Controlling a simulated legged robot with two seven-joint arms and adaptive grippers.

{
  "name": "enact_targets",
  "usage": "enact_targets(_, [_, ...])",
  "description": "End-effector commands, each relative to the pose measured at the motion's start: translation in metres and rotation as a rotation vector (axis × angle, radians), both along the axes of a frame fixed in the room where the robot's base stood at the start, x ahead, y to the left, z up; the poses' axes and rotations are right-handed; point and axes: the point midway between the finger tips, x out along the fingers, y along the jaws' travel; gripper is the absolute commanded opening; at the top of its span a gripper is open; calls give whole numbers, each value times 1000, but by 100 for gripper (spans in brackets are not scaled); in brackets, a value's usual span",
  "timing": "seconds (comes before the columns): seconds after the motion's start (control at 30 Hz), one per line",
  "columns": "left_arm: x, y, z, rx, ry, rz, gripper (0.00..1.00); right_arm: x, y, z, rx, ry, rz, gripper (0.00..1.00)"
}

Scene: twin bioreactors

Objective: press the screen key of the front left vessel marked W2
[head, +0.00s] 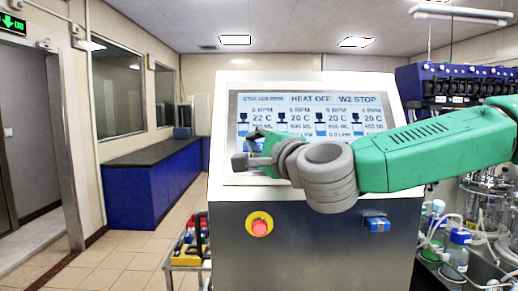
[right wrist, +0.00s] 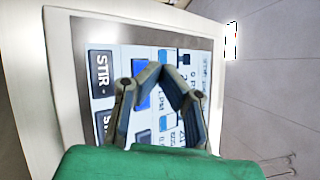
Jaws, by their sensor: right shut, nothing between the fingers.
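The control screen (head: 310,103) is lit on the front of a tilted white-framed console (head: 218,130). Its top row reads "HEAT OFF" and "W2 STOP" (head: 356,99), with columns of RPM, temperature and volume values below. My right gripper (head: 248,158) is in front of the lower left of the screen, with its fingers shut and empty. The gripper and wrist hide the screen's lower part. In the right wrist view, the shut fingers (right wrist: 158,70) are over the screen, beside dark keys marked "STIR" (right wrist: 101,67) and a blue patch. I cannot tell whether they touch it. My left gripper is out of view.
A red stop button on a yellow ring (head: 259,226) and a blue switch (head: 377,224) are on the console's lower front. Bottles (head: 456,250) and glass vessels with tubing stand at the right. A cart is at the left. A blue bench (head: 150,190) stands further back.

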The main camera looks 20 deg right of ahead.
Motion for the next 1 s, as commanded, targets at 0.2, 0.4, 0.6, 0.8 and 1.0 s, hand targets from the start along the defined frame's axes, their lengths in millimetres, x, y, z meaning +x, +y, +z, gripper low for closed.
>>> enact_targets(0.2, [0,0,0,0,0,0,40,-1,3,1,-2,-2,1,0])
enact_targets(0.4, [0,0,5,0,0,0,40,-15,8,11,-3,-3,2,0])
enact_targets(0.6, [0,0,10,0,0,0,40,-31,10,21,-1,-2,3,0])
enact_targets(0.8, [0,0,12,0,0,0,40,-41,12,26,-1,-1,1,0])
enact_targets(1.0, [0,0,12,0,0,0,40,-41,12,25,-1,0,1,0])
